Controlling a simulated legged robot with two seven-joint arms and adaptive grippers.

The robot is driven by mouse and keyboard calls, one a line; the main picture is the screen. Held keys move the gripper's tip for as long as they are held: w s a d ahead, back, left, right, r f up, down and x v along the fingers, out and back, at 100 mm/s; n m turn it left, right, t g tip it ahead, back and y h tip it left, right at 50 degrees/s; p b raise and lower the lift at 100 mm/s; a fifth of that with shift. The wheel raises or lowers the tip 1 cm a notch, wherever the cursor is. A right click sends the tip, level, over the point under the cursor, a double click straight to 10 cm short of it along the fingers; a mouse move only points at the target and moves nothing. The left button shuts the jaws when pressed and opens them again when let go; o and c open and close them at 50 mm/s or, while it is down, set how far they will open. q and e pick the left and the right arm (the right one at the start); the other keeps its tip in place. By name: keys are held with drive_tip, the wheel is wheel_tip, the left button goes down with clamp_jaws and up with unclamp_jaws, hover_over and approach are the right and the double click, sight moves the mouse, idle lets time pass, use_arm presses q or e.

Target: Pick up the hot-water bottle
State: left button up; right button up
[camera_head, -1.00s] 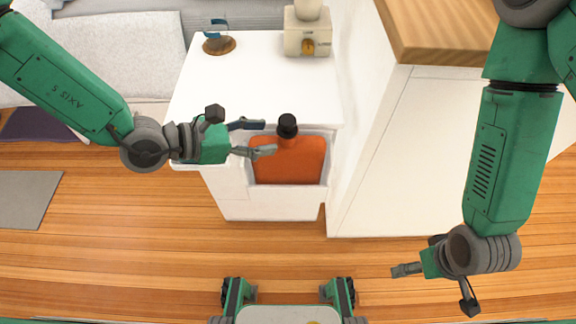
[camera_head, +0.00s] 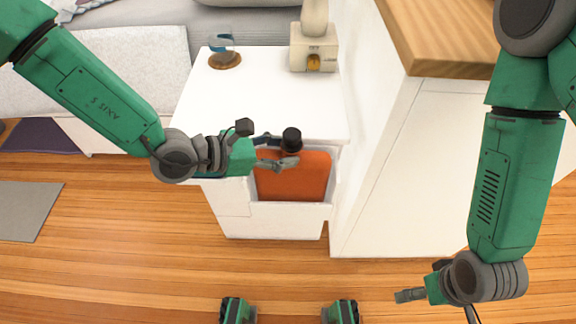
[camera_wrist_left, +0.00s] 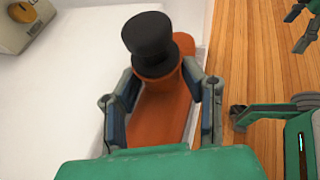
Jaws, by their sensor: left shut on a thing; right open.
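The hot-water bottle (camera_head: 292,180) is orange with a black stopper and sits in the open drawer (camera_head: 290,213) of the white cabinet. My left gripper (camera_head: 284,151) reaches in from the left and is shut on the bottle's neck, just below the stopper. In the left wrist view, the fingers stand on both sides of the neck of the hot-water bottle (camera_wrist_left: 158,115), under the black cap. The lower part of the bottle is hidden by the drawer front. My right gripper (camera_head: 430,300) is open and empty, low over the floor at the right.
The white cabinet top (camera_head: 262,100) carries a small blue hourglass-like item on a wooden base (camera_head: 225,60) and a cream appliance (camera_head: 314,50). A white panel with a wooden top (camera_head: 450,35) stands to the right. The wooden floor in front is clear.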

use_arm(q)
drive_tip(key=shift+r, duration=0.15)
wheel_tip(320, 180, up, 44)
drive_tip(key=p, duration=2)
